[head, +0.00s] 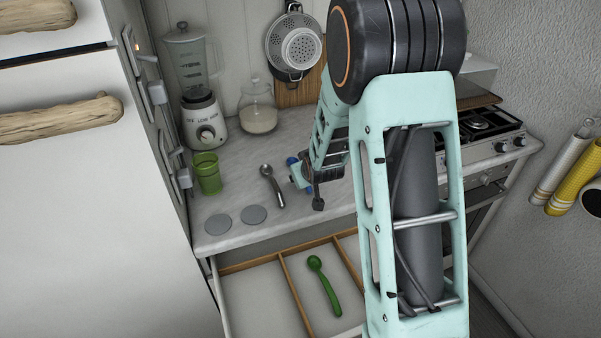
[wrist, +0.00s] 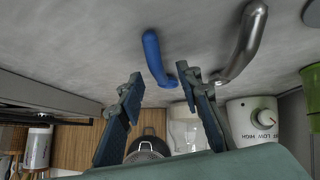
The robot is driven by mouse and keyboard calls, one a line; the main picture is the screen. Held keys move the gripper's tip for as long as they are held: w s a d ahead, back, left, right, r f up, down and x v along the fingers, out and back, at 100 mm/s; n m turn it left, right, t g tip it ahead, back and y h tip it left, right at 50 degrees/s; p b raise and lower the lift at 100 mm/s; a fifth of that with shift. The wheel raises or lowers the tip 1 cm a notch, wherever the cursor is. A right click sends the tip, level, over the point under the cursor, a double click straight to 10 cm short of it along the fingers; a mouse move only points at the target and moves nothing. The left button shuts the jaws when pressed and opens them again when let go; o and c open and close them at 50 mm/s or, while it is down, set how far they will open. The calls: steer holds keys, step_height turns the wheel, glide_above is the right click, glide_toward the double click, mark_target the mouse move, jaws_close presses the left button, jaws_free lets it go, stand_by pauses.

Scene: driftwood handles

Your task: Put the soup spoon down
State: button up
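Three spoons are in view; the frames do not tell which is the soup spoon. A blue spoon (wrist: 153,55) appears to lie on the counter at my gripper, mostly hidden by it in the head view (head: 291,161). My gripper (wrist: 160,76) is open, its fingers apart with the blue spoon showing in the gap between them and no visible grip on it. It is low over the counter in the head view (head: 307,190). A metal spoon (head: 272,186) lies on the counter to the left, also in the wrist view (wrist: 246,45). A green spoon (head: 324,285) lies in the drawer.
The open drawer (head: 245,300) has wooden dividers. On the counter (head: 235,185) are two grey discs (head: 218,224), a green cup (head: 207,173), a blender (head: 200,115) and a glass jar (head: 258,108). A stove (head: 485,125) stands at right. Bare counter surrounds the spoons.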

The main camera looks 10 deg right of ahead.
steer(key=shift+x, duration=0.8)
steer(key=shift+c, duration=0.5)
jaws_close()
steer(key=shift+r, duration=0.1)
